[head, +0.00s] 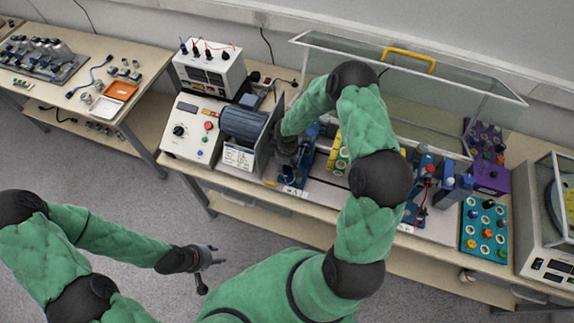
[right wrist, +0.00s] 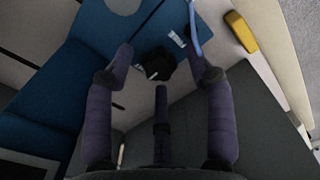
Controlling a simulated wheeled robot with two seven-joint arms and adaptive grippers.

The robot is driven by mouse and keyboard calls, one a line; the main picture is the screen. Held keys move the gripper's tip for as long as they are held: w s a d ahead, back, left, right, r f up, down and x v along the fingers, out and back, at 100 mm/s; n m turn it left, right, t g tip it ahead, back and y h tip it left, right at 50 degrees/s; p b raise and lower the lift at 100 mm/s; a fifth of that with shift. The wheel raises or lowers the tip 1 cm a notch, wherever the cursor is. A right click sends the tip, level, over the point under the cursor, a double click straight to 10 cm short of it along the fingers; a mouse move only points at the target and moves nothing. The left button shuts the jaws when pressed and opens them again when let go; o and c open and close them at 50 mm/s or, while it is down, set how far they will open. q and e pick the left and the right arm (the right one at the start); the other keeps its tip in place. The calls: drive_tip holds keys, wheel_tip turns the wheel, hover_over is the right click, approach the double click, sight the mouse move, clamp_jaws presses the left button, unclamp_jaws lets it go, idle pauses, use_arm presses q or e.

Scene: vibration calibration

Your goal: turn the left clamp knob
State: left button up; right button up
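My right gripper (right wrist: 160,68) is open in the right wrist view, its fingers spread apart. A black knob (right wrist: 155,66) shows between the fingertips, in front of a blue clamp body (right wrist: 85,75). I cannot tell whether any finger touches the knob. In the head view my right gripper (head: 287,160) points down at a blue clamp (head: 306,160) on the bench. The gripper and arm hide the knob there. My left gripper (head: 210,262) is open and empty, hanging over the floor in front of the bench.
A clear box with a yellow handle (head: 409,60) stands behind the clamps. A motor unit (head: 243,124) and a control box (head: 192,130) stand just left of my right gripper.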

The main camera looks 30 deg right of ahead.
clamp_jaws()
drive_tip(key=shift+n, duration=0.3)
drive_tip(key=n, duration=1)
drive_tip(key=shift+a, duration=0.1)
idle(0.4)
unclamp_jaws()
drive_tip(key=shift+o, duration=0.3)
drive_tip(key=shift+a, duration=0.1)
